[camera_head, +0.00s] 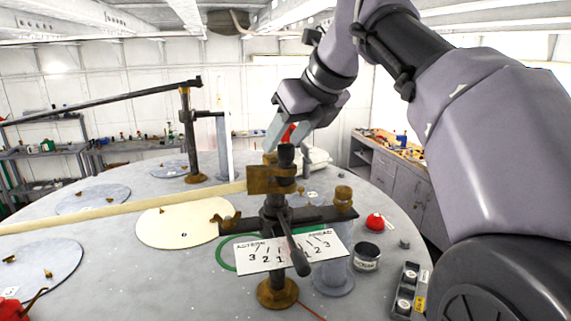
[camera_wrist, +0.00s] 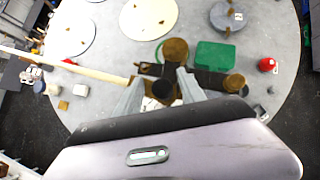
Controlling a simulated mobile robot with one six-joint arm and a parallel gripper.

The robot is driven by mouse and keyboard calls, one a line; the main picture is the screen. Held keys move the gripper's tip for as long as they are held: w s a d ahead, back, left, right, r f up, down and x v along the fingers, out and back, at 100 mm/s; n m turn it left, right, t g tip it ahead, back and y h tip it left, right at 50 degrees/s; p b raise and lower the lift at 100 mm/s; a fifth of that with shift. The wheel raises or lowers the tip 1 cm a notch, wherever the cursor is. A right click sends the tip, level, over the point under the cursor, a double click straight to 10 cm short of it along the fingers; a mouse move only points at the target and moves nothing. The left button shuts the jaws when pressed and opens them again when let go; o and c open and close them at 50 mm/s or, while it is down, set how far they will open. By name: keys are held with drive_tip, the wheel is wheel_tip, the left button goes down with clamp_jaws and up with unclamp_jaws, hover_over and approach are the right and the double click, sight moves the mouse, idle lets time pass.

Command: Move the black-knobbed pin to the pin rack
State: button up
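The black knob of the pin (camera_head: 286,153) stands upright at the top of a dark post mechanism with a brass block, in the head view. In the wrist view the dark round knob (camera_wrist: 163,89) shows between the finger ends. My gripper (camera_head: 289,136) is open just above the knob, fingers pointing down; it also shows in the wrist view (camera_wrist: 160,88). I see no grip on the knob. A small dark holder with pale round tops and a yellow tag (camera_head: 407,290) lies at the right front; I cannot tell whether it is the pin rack.
A numbered white plate (camera_head: 290,251) and a slanting black lever stand at the front of the post. A long pale beam (camera_head: 120,209) reaches left from it. A red knob (camera_head: 375,221) and a dark can (camera_head: 367,257) stand right. Flat discs lie left.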

drive_tip(key=shift+w, duration=0.1)
clamp_jaws()
drive_tip(key=shift+r+p, duration=1.35)
drive_tip(key=shift+r, duration=0.05)
drive_tip(key=shift+r+p, duration=0.3)
drive_tip(key=shift+r, duration=1.9)
